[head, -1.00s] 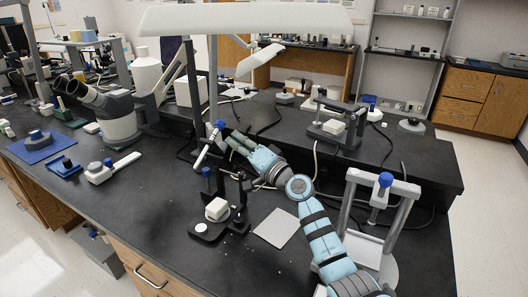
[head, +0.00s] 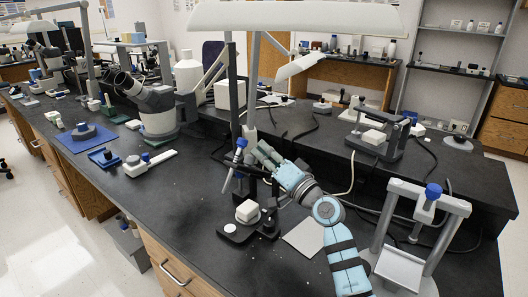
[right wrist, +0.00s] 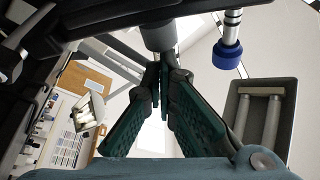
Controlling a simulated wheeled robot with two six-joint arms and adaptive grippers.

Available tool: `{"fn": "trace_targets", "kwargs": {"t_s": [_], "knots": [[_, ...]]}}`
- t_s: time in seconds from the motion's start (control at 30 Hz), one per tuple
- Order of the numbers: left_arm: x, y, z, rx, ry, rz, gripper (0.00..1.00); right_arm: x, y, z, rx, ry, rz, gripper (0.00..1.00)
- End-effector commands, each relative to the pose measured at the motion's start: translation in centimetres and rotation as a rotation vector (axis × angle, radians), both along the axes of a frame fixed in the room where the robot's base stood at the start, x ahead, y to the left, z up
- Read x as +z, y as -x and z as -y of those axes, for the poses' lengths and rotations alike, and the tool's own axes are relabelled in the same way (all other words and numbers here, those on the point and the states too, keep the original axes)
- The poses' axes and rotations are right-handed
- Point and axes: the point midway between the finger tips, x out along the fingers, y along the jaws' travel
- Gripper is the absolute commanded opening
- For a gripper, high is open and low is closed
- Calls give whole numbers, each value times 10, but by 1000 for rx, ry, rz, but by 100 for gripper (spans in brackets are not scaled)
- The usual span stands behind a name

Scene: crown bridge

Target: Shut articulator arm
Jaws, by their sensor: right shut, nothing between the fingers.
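The articulator stands on the black bench in the middle of the head view. Its dark base (head: 232,236) carries a white block (head: 247,210). Its dark upper arm is raised above the base, partly hidden by my right gripper. A pale pin with a blue knob (head: 240,143) slants down at the arm's left; the blue-ended pin also shows in the right wrist view (right wrist: 228,50). My right gripper (head: 262,152) is shut and empty, close to the raised arm; I cannot tell whether it touches. Its green fingers meet in the right wrist view (right wrist: 163,65). My left gripper is not in view.
A grey square plate (head: 305,237) lies right of the articulator. A grey stand with a blue knob (head: 433,191) is at the right. A microscope (head: 155,105) and a blue mat (head: 83,139) are at the left. A lamp (head: 295,17) hangs above.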

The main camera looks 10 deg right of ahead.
Motion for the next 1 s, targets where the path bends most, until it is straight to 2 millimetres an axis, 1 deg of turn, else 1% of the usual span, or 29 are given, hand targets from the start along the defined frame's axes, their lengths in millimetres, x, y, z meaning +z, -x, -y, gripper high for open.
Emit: {"fn": "trace_targets", "kwargs": {"t_s": [0.3, 0.4, 0.47, 0.7, 0.83, 0.9, 1.0], "knots": [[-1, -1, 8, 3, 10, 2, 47, 0, 0, 0, 1, 0, -1, 0], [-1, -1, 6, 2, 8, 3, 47, 7, 0, 0, 1, 1, 2, 0], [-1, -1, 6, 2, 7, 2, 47, 18, 0, -1, 2, 2, 4, 0], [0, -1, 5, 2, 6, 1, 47, 78, 0, 0, 0, 0, 4, 0], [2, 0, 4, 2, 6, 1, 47, 98, 0, 0, 0, 0, 0, 0], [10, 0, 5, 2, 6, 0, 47, 111, 0, 0, -1, 0, 1, 0], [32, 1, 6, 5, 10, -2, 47, 133, 0, 0, 0, 0, 0, 0]]}}
